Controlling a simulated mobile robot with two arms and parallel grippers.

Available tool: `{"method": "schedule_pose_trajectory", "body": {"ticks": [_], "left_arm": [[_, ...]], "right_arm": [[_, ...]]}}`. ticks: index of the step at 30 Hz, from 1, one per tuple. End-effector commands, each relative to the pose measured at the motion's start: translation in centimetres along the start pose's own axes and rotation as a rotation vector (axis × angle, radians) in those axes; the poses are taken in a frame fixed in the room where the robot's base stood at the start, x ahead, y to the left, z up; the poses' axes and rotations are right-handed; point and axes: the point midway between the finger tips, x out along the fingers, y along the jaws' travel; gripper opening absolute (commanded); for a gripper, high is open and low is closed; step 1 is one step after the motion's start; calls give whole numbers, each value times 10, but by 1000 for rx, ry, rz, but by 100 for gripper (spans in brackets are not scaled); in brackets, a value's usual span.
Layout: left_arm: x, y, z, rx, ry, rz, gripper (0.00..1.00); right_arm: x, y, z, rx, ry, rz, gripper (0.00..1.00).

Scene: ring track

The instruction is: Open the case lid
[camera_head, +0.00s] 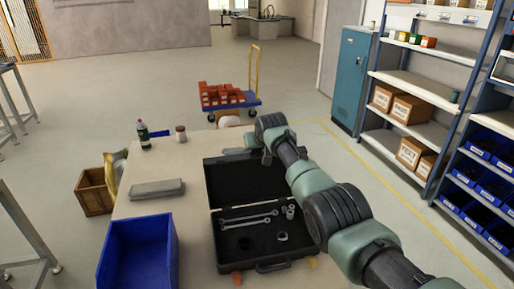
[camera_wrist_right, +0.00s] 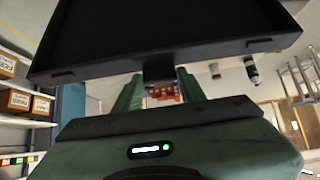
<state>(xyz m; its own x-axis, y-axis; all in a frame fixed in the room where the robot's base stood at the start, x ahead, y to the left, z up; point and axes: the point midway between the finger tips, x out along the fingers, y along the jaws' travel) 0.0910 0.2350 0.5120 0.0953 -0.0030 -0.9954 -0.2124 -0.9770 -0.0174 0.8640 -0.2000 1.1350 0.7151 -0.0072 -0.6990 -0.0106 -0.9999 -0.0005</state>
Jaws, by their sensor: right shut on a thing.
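The black case (camera_head: 273,264) lies on the table with its front handle toward me. Its lid (camera_head: 233,180) stands raised at the back, and the base shows wrenches (camera_head: 249,220) and several sockets. My right gripper (camera_head: 262,152) is at the lid's upper edge, with my arm coming in from the right over the case's right side. In the right wrist view, the dark lid (camera_wrist_right: 165,35) fills the top, and my fingers (camera_wrist_right: 159,80) are shut on a small tab at its edge. My left gripper is not in view.
A blue bin (camera_head: 140,250) and a grey flat box (camera_head: 157,189) sit left of the case. A bottle (camera_head: 143,134) and a small jar (camera_head: 181,134) stand at the table's far left. A loaded cart (camera_head: 228,98) stands beyond, with shelving on the right.

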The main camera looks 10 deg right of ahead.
Motion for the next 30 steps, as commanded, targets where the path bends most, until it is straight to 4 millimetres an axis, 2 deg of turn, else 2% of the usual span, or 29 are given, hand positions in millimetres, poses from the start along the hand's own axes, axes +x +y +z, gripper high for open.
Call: {"method": "schedule_pose_trajectory", "body": {"ticks": [1, 11, 12, 14, 25, 30], "left_arm": [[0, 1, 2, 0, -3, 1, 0], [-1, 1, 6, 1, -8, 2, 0], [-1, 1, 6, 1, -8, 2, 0], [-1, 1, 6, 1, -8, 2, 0], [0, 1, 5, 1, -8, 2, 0], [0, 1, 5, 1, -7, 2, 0]], "right_arm": [[-3, -1, -8, -1, 17, -2, 0], [-4, -1, -9, -1, 20, -1, 0], [-4, -1, -9, -1, 19, -1, 48], [-4, 0, -8, -1, 17, -1, 62], [-2, 0, -4, 0, 9, 0, 62], [-10, 0, -4, 0, 10, -1, 62]]}}
